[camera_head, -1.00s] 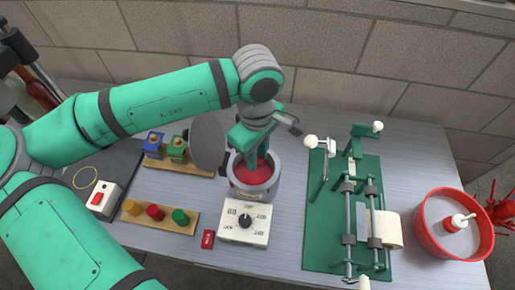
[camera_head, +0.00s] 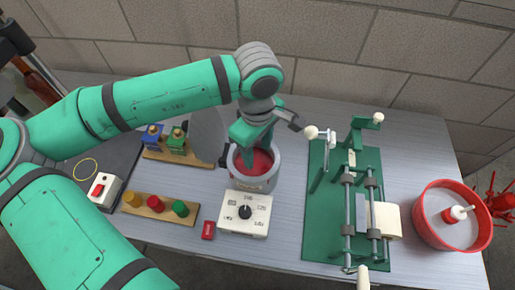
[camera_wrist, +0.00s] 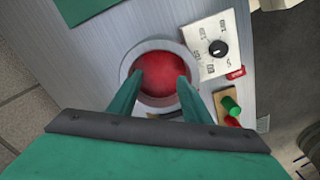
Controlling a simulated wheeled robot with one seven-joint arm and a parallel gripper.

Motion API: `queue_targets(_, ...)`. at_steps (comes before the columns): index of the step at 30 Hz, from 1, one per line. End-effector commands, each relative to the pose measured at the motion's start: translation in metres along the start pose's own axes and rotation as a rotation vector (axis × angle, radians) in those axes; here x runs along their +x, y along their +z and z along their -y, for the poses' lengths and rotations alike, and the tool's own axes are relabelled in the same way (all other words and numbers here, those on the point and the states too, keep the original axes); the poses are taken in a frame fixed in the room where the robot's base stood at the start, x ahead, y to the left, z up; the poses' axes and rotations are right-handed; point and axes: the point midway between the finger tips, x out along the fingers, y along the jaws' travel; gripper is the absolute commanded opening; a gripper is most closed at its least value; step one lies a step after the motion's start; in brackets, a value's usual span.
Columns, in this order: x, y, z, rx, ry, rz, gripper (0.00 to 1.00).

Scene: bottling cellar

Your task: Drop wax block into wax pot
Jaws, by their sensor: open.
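The wax pot (camera_head: 256,183) is a grey round pot on the bench, with red wax (camera_head: 262,161) filling its inside. It also shows in the wrist view (camera_wrist: 127,64), seen from above. My gripper (camera_head: 250,158) points down over the pot's mouth. In the wrist view its two green fingers (camera_wrist: 160,78) are apart, with only the red surface between them. I see no separate wax block between the fingers or on the red surface. A small red labelled block (camera_head: 208,230) lies on the bench beside the dial box; I cannot tell whether it is wax.
A white dial box (camera_head: 245,214) stands in front of the pot. A grey disc (camera_head: 206,133) stands upright at its left. Wooden racks (camera_head: 160,209) with coloured pegs are left. A green press (camera_head: 322,225) and red tub (camera_head: 430,228) are right. Bare bench lies between pot and press.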

Motion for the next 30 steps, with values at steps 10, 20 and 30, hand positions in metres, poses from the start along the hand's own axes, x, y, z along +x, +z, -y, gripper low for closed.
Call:
queue_targets(10, -0.045, 0.0, -0.002, 0.002, 0.002, -0.001, 0.44)
queue_targets(20, -0.097, 0.0, -0.001, 0.002, 0.001, -0.001, 0.44)
queue_targets(30, -0.108, 0.0, -0.001, 0.001, 0.0, 0.001, 0.44)
